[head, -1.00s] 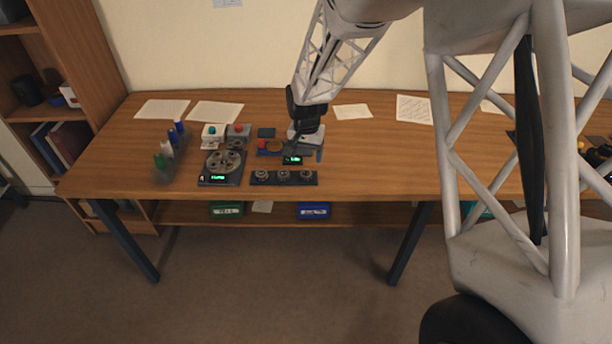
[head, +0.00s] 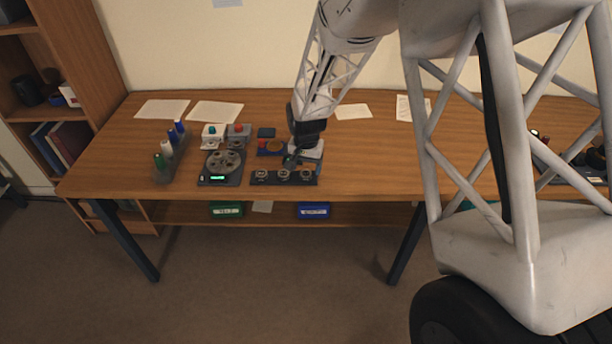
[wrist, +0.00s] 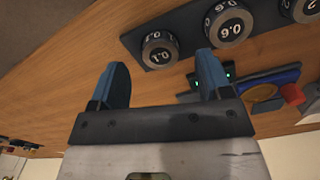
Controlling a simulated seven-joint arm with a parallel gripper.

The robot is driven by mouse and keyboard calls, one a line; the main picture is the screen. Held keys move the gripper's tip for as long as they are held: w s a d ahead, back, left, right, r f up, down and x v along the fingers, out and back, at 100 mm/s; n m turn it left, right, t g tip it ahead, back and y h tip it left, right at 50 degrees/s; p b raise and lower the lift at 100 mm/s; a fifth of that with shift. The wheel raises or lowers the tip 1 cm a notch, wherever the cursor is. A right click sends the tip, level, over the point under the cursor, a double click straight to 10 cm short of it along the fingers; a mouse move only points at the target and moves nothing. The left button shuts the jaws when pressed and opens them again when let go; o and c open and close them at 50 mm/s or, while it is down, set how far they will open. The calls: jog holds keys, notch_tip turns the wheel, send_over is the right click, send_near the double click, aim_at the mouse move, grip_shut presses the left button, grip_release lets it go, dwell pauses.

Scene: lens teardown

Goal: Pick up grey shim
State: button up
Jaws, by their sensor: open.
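A dark strip (head: 258,180) with three round, number-marked pieces lies near the table's front edge. In the wrist view these pieces are grey-rimmed with dark tops: one (wrist: 160,50) near the fingers, another (wrist: 231,24) beyond the right finger, and a third (wrist: 300,8) cut off at the top edge. I cannot tell which piece, if any, is the grey shim. My gripper (head: 291,162) is low over the back of the strip in the head view. In the wrist view my gripper (wrist: 160,62) has its blue fingers spread with nothing between them.
A blue tray (wrist: 274,78) with an amber ring and a red piece lies beside the strip. A small green-lit device (wrist: 211,73) is partly behind the right finger. A scale with a grey wheel (head: 223,161) and a bottle rack (head: 169,158) stand left. Table further left is clear.

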jog(key=shift+f, duration=1.35)
jog(key=c, duration=1)
jog(key=shift+r, duration=0.2)
jog(key=shift+r, duration=0.5)
jog(key=shift+s+d+r, duration=0.1)
jog(key=shift+s+r, duration=0.1)
jog(key=shift+r, duration=0.4)
jog(key=shift+s+r, duration=0.2)
jog(key=shift+r, duration=0.35)
jog(key=s+d, duration=0.1)
jog(key=s, duration=0.4)
jog(key=s+d+r, duration=0.1)
jog(key=s, duration=0.3)
jog(key=s+d, duration=0.2)
jog(key=s, duration=0.3)
jog(key=shift+s+r, duration=0.2)
jog(key=shift+s, duration=0.1)
jog(key=shift+w+a, duration=0.1)
